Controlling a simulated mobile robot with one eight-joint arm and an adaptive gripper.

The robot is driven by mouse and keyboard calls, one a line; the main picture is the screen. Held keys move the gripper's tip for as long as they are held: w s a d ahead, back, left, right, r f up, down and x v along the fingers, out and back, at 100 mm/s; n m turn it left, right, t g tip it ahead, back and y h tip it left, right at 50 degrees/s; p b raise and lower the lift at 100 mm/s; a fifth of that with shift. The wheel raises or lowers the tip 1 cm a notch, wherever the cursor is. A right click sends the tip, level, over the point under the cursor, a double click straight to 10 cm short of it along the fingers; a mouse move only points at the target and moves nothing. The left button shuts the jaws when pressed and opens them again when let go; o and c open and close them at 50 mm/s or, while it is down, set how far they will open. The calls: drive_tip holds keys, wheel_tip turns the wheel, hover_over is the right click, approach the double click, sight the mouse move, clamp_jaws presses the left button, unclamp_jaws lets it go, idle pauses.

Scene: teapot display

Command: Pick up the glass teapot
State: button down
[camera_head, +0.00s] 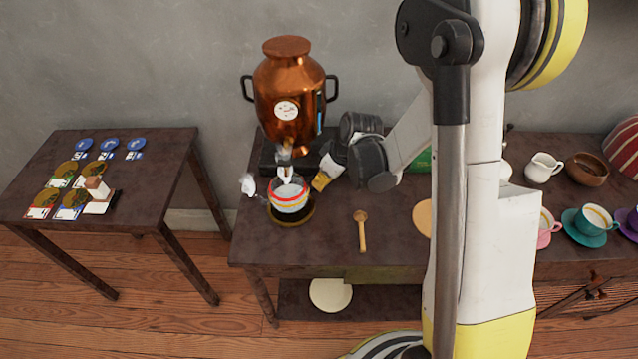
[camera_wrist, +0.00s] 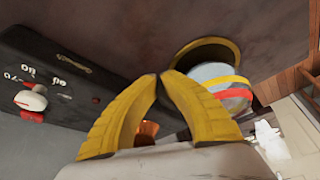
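A pale round pot with red and yellow bands (camera_head: 289,197), which looks like the glass teapot, stands below the copper urn's tap. It sits on a dark round saucer with a gold rim (camera_head: 300,219). The banded pot also shows in the wrist view (camera_wrist: 228,88), right of my fingers, with the gold-rimmed saucer (camera_wrist: 190,50) beside it. My gripper (camera_head: 318,184) is just right of the pot, apart from it. In the wrist view, my yellow fingers (camera_wrist: 160,77) meet at their tips with nothing between them.
The copper urn (camera_head: 288,90) stands behind the pot on a black base, whose dial box (camera_wrist: 60,85) lies left of my fingers. A wooden spoon (camera_head: 361,230) lies to the right. Cups (camera_head: 595,219) stand farther right. A side table (camera_head: 140,170) holds cards and discs.

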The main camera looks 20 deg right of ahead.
drive_tip(key=shift+r+p, duration=0.85)
drive_tip(key=shift+r, duration=0.7)
drive_tip(key=s+d, duration=0.3)
drive_tip(key=s, duration=0.1)
drive_tip(key=s+d+p, duration=0.1)
drive_tip(key=s+d, duration=0.2)
drive_tip(key=s, duration=0.1)
drive_tip(key=s+d, duration=0.3)
drive_tip(key=s, duration=0.1)
drive_tip(key=shift+s+d+f+p, duration=0.15)
drive_tip(key=shift+s+f+p, duration=0.1)
drive_tip(key=shift+s+p, duration=0.1)
drive_tip(key=shift+s+d+b, duration=0.3)
drive_tip(key=shift+s+d, duration=0.3)
drive_tip(key=shift+s, duration=0.3)
drive_tip(key=shift+d+r, duration=0.1)
